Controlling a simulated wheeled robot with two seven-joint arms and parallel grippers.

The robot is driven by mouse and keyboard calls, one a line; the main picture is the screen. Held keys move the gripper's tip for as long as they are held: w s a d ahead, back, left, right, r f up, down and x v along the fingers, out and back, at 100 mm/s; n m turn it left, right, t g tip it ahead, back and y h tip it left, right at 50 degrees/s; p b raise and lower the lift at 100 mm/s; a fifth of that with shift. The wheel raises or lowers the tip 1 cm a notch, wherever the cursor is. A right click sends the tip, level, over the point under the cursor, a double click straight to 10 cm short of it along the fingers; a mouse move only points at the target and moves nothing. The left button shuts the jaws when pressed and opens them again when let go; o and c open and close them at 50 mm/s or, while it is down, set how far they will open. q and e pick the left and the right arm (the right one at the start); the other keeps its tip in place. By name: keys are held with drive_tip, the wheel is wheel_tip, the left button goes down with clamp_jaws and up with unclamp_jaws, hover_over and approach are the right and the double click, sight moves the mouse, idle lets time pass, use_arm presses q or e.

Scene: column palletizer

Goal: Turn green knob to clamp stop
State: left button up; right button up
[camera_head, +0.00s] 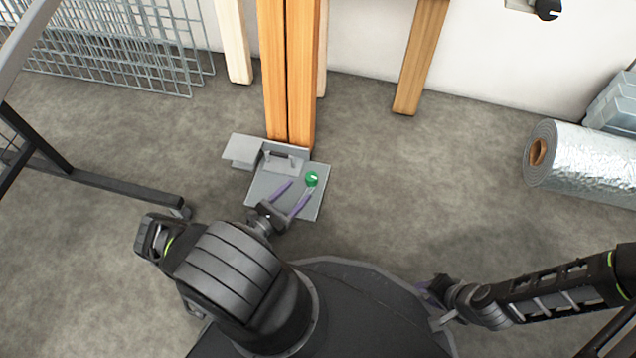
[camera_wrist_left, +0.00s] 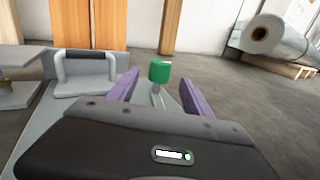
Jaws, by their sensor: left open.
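The green knob (camera_head: 312,179) sits on the right part of a grey metal plate (camera_head: 318,205) on the floor. In the left wrist view the green knob (camera_wrist_left: 159,71) stands on a thin stem, beyond and between the purple fingers. My left gripper (camera_head: 298,192) is open, its fingers spread over the plate, with the right fingertip close to the knob. It also shows in the left wrist view (camera_wrist_left: 157,85); whether a finger touches the knob I cannot tell. My right gripper (camera_head: 428,290) is low at the right, partly hidden, well away from the plate.
A grey bracket with a handle (camera_head: 284,160) stands on the plate against two upright wooden posts (camera_head: 289,75). A foil roll (camera_head: 585,165) lies at the right, and wire mesh panels (camera_head: 110,50) stand at the upper left. The floor right of the plate is clear.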

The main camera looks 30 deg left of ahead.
sight(308, 182)
use_arm(q)
drive_tip(key=w, duration=0.2)
drive_tip(key=w+b, duration=0.1)
drive_tip(key=w, duration=0.1)
drive_tip(key=w+d+b, duration=0.1)
drive_tip(key=w, duration=0.2)
drive_tip(key=shift+f, duration=0.1)
drive_tip(key=shift+w, duration=0.35)
drive_tip(key=shift+c, duration=0.2)
clamp_jaws()
idle(0.6)
